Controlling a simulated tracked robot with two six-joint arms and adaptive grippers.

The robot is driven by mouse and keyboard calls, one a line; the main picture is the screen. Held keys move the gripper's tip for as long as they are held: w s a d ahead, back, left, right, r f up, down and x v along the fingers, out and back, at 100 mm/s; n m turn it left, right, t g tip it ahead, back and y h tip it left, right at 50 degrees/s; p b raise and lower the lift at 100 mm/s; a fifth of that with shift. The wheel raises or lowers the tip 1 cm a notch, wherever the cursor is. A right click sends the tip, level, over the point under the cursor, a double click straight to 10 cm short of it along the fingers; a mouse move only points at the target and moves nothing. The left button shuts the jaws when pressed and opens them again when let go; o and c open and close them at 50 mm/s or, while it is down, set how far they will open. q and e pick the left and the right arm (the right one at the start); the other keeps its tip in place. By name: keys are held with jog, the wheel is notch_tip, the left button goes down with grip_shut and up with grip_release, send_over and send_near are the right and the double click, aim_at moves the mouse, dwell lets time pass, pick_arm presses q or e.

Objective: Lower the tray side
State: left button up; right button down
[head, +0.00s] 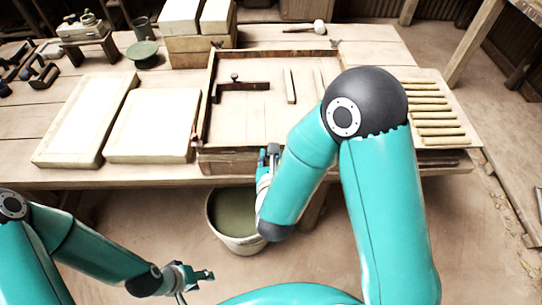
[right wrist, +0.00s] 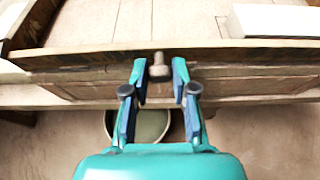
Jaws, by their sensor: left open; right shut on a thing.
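The wooden tray (head: 207,100) is a shallow framed box on the workbench. Its front side (right wrist: 90,62) runs across the right wrist view as a dark-edged board, and looks upright. A small knob (right wrist: 158,70) sticks out from the middle of this side. In the head view my right arm covers part of the tray and of this side. My left gripper (head: 198,276) is open and empty, low in front of the bench, well away from the tray.
A bucket (head: 235,225) stands on the floor below the tray front. Two pale slabs (head: 150,120) lie left of the tray. A dark bar (head: 242,87) and a thin strip (head: 289,86) lie inside it. Several sticks (head: 438,123) lie on a board at right.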

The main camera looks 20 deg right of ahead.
notch_tip(320, 180, down, 6)
jog(key=t+h+b, duration=0.3)
jog(key=t+b, duration=0.9)
jog(key=b, duration=3.3)
jog(key=shift+s+a+t+h+b, duration=0.15)
jog(key=shift+t+h+b, duration=0.15)
jog(key=shift+b, duration=0.1)
jog(key=c, duration=1)
grip_release()
